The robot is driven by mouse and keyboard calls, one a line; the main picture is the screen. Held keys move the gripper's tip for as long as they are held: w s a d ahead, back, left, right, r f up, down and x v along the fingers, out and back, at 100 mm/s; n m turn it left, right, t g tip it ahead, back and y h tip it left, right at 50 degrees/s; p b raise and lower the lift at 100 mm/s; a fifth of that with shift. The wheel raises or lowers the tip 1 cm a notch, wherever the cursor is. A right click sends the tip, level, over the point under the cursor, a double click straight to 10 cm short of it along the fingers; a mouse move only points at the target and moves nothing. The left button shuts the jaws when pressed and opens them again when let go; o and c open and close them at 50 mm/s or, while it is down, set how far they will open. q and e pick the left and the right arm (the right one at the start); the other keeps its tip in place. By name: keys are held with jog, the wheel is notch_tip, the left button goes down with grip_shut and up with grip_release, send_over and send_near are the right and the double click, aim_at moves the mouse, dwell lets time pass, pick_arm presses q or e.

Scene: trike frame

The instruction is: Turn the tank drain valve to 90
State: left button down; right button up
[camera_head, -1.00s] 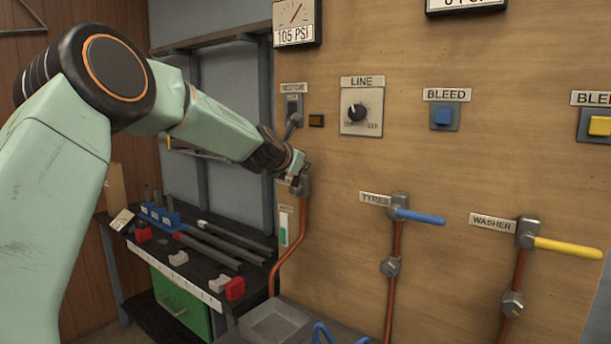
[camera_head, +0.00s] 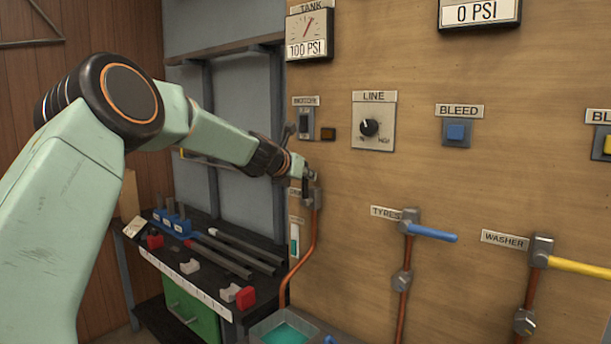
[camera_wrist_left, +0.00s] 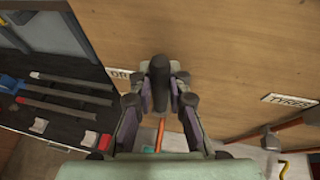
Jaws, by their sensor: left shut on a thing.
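The tank drain valve (camera_head: 314,197) sits on the wooden panel at the top of a copper pipe, left of the tyres valve. My left gripper (camera_head: 305,175) covers most of its handle in the head view. In the left wrist view, the dark valve handle (camera_wrist_left: 159,76) stands between the fingers of my left gripper (camera_wrist_left: 163,97), which is shut on it. The handle's exact angle cannot be read. The tank gauge (camera_head: 310,34) reads 100 PSI. A tray (camera_head: 262,328) below the pipe holds teal liquid. My right gripper is not in view.
The tyres valve (camera_head: 428,232) with a blue lever and the washer valve (camera_head: 575,265) with a yellow lever are to the right. The line knob (camera_head: 370,128) is above. A dark bench (camera_head: 200,285) with bars and blocks stands at left.

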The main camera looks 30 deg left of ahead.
pick_arm(q)
jog(key=shift+f, duration=0.2)
jog(key=c, duration=1.3)
grip_release()
jog(key=shift+a+r, duration=0.1)
jog(key=shift+r, duration=0.1)
